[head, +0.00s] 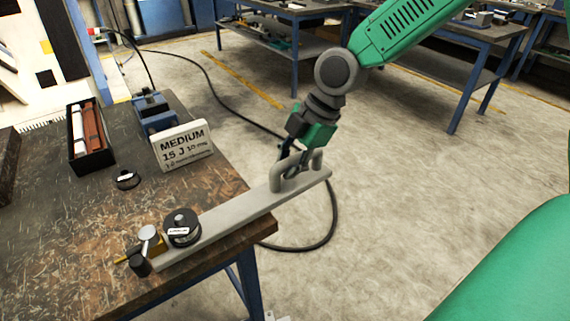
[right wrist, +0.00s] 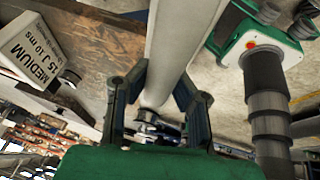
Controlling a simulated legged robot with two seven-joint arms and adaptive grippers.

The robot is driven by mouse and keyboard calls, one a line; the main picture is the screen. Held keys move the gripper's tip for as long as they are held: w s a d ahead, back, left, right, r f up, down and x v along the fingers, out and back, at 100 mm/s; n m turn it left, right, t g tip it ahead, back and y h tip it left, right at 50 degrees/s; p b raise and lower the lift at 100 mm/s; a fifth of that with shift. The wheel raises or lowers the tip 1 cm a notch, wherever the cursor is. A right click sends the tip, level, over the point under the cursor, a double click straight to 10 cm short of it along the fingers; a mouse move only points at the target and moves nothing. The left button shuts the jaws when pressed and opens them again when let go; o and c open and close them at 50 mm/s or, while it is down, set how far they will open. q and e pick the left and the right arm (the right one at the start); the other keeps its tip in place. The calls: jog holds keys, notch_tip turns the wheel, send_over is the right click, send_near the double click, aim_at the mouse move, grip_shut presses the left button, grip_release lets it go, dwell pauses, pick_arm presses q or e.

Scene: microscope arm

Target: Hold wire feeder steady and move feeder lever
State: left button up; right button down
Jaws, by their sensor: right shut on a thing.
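The wire feeder (head: 235,214) is a long pale grey bar lying across the corner of the brown workbench, its right end jutting past the edge. A raised grey handle (head: 316,160) stands on that end. A black labelled spool (head: 182,228) sits near the other end. Beside it is a small lever with a round pale knob (head: 148,233) and a dark knob (head: 140,264). My right gripper (head: 294,166) is shut on the handle; its dark fingers (right wrist: 162,85) flank a pale grey part in the right wrist view. My left gripper is not in view.
On the workbench (head: 225,188) stand a sign reading MEDIUM 15 J 10 ms (head: 182,146), a black box of rods (head: 90,137), a blue device (head: 152,110) and another dark spool (head: 126,180). A black cable loops to the floor. Other benches stand behind.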

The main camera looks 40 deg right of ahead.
aim_at(234, 201)
jog(key=shift+w+a, duration=0.1)
jog(key=shift+w+a+f, duration=0.15)
jog(key=shift+w+a, duration=0.4)
jog(key=shift+a, duration=0.6)
jog(key=shift+w+a+f, duration=0.1)
jog(key=shift+w+a, duration=0.45)
jog(key=shift+a, duration=0.6)
jog(key=shift+w+a+f, duration=0.15)
jog(key=shift+w+a, duration=0.4)
jog(key=shift+a, duration=0.6)
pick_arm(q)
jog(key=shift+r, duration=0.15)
pick_arm(e)
jog(key=shift+w+a+f, duration=0.2)
jog(key=shift+w+a, duration=0.55)
jog(key=shift+a, duration=0.8)
jog(key=shift+w+a+f, duration=0.15)
jog(key=shift+w+a, duration=0.6)
jog(key=shift+a, duration=0.8)
jog(key=shift+w+a+f, duration=0.2)
jog(key=shift+w+a, duration=0.55)
jog(key=shift+a, duration=0.8)
pick_arm(q)
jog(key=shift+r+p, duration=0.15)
jog(key=shift+p, duration=0.15)
pick_arm(e)
jog(key=shift+d+f, duration=0.1)
jog(key=shift+f, duration=0.4)
jog(key=shift+s+f, duration=0.1)
jog(key=shift+s, duration=0.05)
